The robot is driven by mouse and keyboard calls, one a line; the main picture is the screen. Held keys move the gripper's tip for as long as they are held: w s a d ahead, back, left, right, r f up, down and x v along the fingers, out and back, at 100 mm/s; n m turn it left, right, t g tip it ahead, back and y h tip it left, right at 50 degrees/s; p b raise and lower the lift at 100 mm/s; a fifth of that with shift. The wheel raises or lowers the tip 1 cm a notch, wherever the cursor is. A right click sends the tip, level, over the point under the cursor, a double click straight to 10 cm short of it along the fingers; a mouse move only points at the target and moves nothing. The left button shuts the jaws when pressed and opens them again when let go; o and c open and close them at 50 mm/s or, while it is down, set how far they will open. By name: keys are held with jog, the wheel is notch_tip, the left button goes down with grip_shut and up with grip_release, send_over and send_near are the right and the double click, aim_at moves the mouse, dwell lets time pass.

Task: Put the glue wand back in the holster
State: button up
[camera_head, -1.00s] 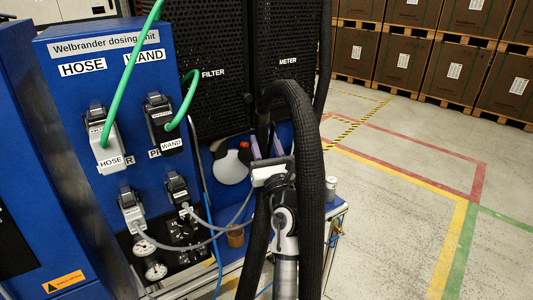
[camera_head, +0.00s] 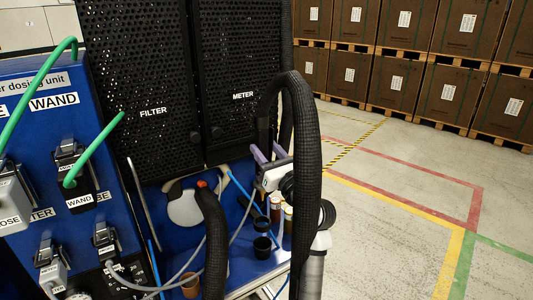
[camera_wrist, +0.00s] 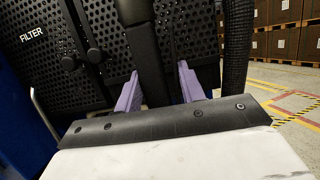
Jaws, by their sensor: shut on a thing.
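My gripper (camera_head: 265,152) has purple fingers, which also show in the wrist view (camera_wrist: 158,82). The fingers close on a black, upright bar-like piece, apparently the glue wand (camera_wrist: 150,75). Its lower end is hidden behind my gripper body. A thick black ribbed hose (camera_head: 305,150) arches over beside my gripper and hangs in front of my arm; it also shows at right in the wrist view (camera_wrist: 237,50). I cannot pick out the holster with certainty.
The blue dosing unit (camera_head: 28,130) with plugs and green hoses stands at left. Perforated black panels (camera_head: 240,60) rise behind my gripper. Small cups (camera_head: 263,245), a white rounded thing (camera_head: 183,210) and another black hose (camera_head: 213,240) crowd the blue shelf. Open floor lies right.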

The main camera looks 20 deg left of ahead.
jog(key=shift+f+b, duration=2.7)
jog(key=shift+b, duration=0.05)
jog(key=shift+r+p, duration=0.1)
jog(key=shift+p, duration=0.25)
jog(key=shift+f, duration=0.2)
jog(key=shift+f+b, duration=2.15)
jog(key=shift+f, duration=1.35)
jog(key=o, duration=0.8)
jog(key=shift+s, duration=0.1)
jog(key=shift+o, duration=0.2)
jog(key=shift+f, duration=0.1)
jog(key=shift+c, duration=0.4)
jog(key=shift+d, duration=0.1)
